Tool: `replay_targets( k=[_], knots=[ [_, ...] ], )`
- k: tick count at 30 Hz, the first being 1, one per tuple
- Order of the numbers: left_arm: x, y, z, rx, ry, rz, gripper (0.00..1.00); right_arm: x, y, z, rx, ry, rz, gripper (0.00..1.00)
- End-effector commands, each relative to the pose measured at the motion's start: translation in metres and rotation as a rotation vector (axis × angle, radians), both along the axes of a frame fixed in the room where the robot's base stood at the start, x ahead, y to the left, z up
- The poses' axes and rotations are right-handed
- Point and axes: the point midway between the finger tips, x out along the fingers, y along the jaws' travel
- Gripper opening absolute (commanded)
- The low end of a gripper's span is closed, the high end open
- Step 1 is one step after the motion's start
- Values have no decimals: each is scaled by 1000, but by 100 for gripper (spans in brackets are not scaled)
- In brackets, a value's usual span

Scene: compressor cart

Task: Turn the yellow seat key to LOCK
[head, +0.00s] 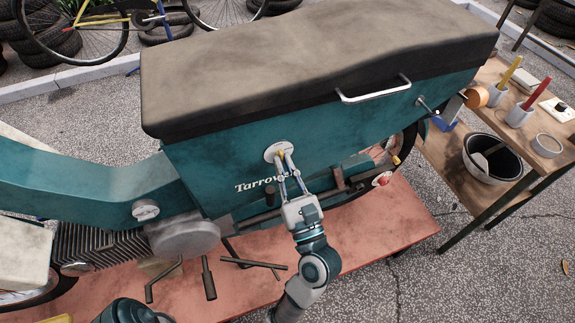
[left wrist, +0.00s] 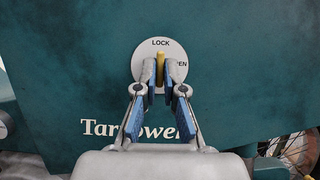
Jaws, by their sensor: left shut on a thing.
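The yellow seat key (left wrist: 160,68) sits in a round white dial (left wrist: 147,59) on the teal side panel. In the left wrist view the key stands upright, its top just below the word LOCK. A second word at the dial's right is partly hidden and ends in "EN". My left gripper (left wrist: 160,78) is shut on the key, one finger on each side. In the head view the fingers of my left gripper (head: 283,160) reach up to the dial (head: 279,149); the key (head: 281,154) shows only as a small yellow spot. My right gripper is out of view.
A dark padded seat (head: 300,60) with a silver handle (head: 375,90) overhangs the panel above the dial. Levers and pipes run below the panel, near my left wrist. A wooden bench (head: 480,112) with cups and a bucket (head: 490,160) stands at the right.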

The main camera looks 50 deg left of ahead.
Motion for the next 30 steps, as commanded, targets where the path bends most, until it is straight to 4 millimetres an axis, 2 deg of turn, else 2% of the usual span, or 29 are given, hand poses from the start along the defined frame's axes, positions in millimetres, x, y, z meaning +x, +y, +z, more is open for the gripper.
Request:
replay_targets(
  k=[1,8,9,12,23,26,30],
  knots=[
    [2,0,-5,-7,6,-4,0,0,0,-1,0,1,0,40],
    [2,0,-4,-7,6,-4,0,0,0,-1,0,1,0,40],
    [2,0,-4,-7,6,-4,11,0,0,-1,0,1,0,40],
    [1,0,-4,-5,5,-3,33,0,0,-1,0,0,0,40],
    [-1,0,5,-3,-3,-2,33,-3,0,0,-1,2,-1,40],
    [-1,0,20,-5,-6,-1,33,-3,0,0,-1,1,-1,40],
    [0,0,49,-6,-7,-2,33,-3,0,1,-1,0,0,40]
  ],
)
